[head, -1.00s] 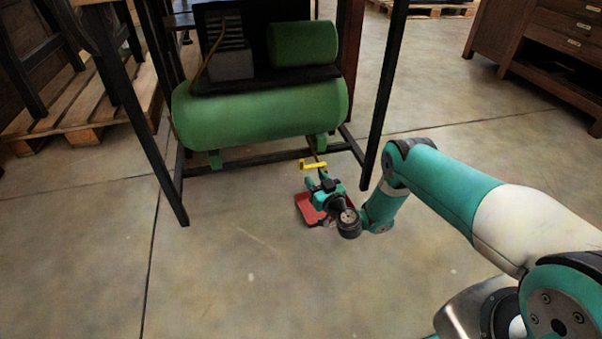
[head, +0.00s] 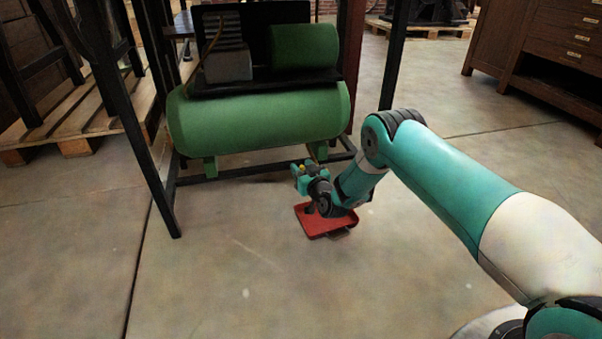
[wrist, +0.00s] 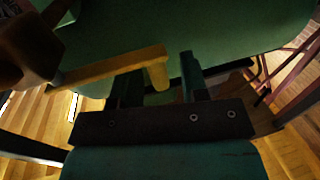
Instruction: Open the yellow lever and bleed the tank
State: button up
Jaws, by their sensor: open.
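The green tank (head: 255,125) lies on its side under a dark bench, and its curved underside (wrist: 215,30) fills the top of the wrist view. The yellow lever (wrist: 112,70) runs from the left toward the middle in the wrist view. Its short bent end lies between the two fingertips of my gripper (wrist: 158,75), with a gap to the right finger. I cannot tell whether the left finger touches the lever. In the head view my gripper (head: 303,172) is below the right end of the tank and hides most of the lever.
A red tray (head: 313,222) lies on the floor below my gripper. Dark bench legs (head: 393,65) and a low crossbar (head: 235,172) frame the tank. A wooden pallet (head: 75,130) is at the left. The floor in front is clear.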

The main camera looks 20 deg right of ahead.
jog(key=shift+w, duration=0.1)
jog(key=shift+c, duration=0.2)
grip_shut()
jog(key=shift+a, duration=0.2)
jog(key=shift+d, duration=0.1)
